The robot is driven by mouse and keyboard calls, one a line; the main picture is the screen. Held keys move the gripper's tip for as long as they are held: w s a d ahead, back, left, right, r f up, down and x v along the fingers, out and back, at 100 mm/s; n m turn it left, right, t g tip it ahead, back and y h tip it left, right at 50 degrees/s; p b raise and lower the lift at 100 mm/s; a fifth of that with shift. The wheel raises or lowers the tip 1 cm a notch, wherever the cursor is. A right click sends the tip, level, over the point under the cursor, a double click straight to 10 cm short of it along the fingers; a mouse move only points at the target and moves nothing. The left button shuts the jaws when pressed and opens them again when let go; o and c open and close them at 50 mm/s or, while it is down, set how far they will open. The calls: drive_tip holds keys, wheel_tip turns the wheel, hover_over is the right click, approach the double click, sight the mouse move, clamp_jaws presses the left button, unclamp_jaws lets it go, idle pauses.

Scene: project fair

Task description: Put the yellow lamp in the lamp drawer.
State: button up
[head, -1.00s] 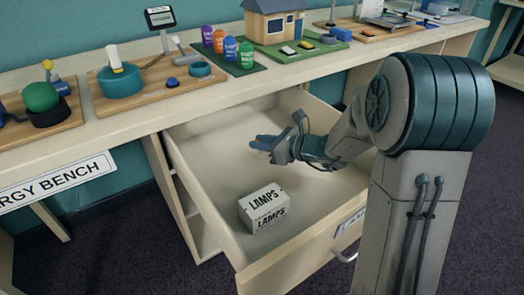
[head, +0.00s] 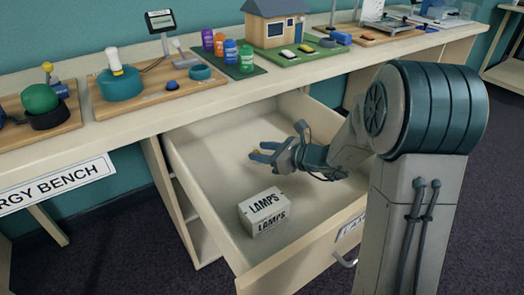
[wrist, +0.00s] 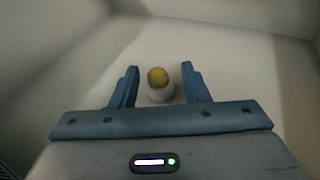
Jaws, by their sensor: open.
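The drawer (head: 215,178) under the bench is pulled out, and a white box marked LAMPS (head: 264,211) sits inside near its front. My gripper (head: 260,154) is inside the drawer space, behind the box. In the wrist view my gripper (wrist: 158,86) is open, with one blue finger on each side of the yellow lamp. The yellow lamp (wrist: 158,77) has a yellow top and a whitish lower part. Gaps show between it and both fingers. In the head view only a small yellow bit of the lamp (head: 256,152) shows at the fingertips.
The benchtop (head: 130,122) above holds a teal round stand (head: 121,84), several coloured bottles and a model house (head: 275,25). The drawer's side walls and front panel (head: 305,250) surround my gripper. The drawer floor around the box is mostly clear.

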drive_tip(key=p+v, duration=0.1)
drive_tip(key=v, duration=0.6)
idle(1.1)
